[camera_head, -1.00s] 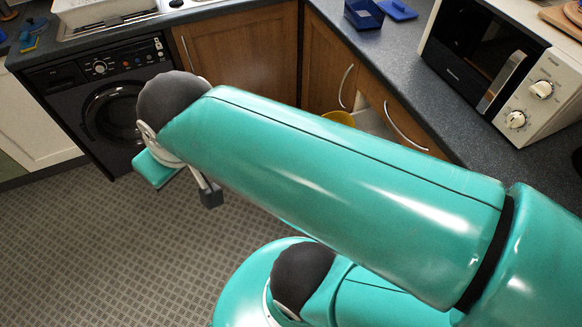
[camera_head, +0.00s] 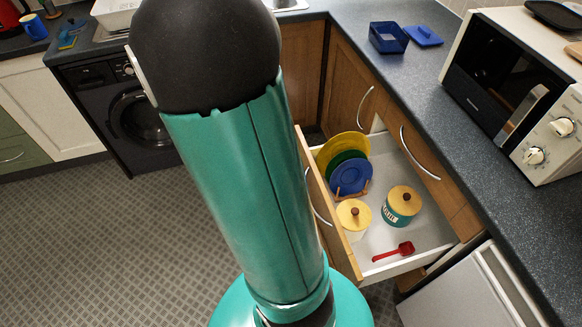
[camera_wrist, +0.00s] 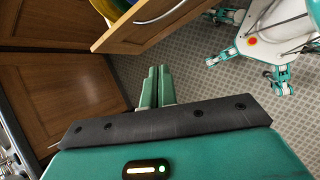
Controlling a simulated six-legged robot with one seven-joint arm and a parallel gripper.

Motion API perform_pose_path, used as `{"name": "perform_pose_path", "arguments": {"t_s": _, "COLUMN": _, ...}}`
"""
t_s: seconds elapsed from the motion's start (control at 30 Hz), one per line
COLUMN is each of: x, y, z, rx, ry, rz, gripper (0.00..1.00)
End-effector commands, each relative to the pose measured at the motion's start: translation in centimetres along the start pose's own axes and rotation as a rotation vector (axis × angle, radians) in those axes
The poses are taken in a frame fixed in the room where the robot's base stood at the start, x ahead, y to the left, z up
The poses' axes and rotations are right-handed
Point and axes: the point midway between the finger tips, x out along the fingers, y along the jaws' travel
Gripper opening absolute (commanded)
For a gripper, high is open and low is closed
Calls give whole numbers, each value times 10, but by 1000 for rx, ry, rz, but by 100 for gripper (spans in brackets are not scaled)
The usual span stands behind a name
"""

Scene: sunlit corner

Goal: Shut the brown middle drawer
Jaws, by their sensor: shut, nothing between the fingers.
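The brown middle drawer (camera_head: 408,264) stands open in the head view, its wooden front pulled out from the counter toward my arm. It holds yellow, green and blue plates (camera_head: 350,178) in a rack, a white jar (camera_head: 353,217) and a teal jar (camera_head: 402,203) with yellow lids, and a red scoop (camera_head: 393,252). In the wrist view, the drawer's front (camera_wrist: 135,38) with its silver handle shows at the top. My gripper (camera_wrist: 158,72) is shut and empty, just below that front's edge in the picture, apparently apart from it. My arm hides the gripper in the head view.
A wooden drawer front (camera_head: 425,160) with a curved handle sits under the counter behind the open drawer. A microwave (camera_head: 520,90) and blue box (camera_head: 388,37) stand on the counter. A black washing machine (camera_head: 135,115) is at the left. The patterned floor (camera_head: 120,240) is clear.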

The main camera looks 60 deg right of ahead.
Motion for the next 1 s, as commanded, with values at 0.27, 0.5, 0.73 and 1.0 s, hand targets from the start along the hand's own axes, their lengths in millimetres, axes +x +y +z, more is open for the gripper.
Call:
{"name": "perform_pose_path", "arguments": {"t_s": 0.27, "x": 113, "y": 2, "z": 25, "rx": -289, "ry": -202, "rz": -68, "gripper": 0}}
{"name": "perform_pose_path", "arguments": {"t_s": 0.5, "x": 148, "y": -2, "z": 34, "rx": -391, "ry": -246, "rz": -92, "gripper": 0}}
{"name": "perform_pose_path", "arguments": {"t_s": 0.73, "x": 175, "y": -4, "z": 41, "rx": -393, "ry": -247, "rz": -94, "gripper": 0}}
{"name": "perform_pose_path", "arguments": {"t_s": 1.0, "x": 222, "y": -6, "z": 53, "rx": -394, "ry": -245, "rz": -92, "gripper": 0}}
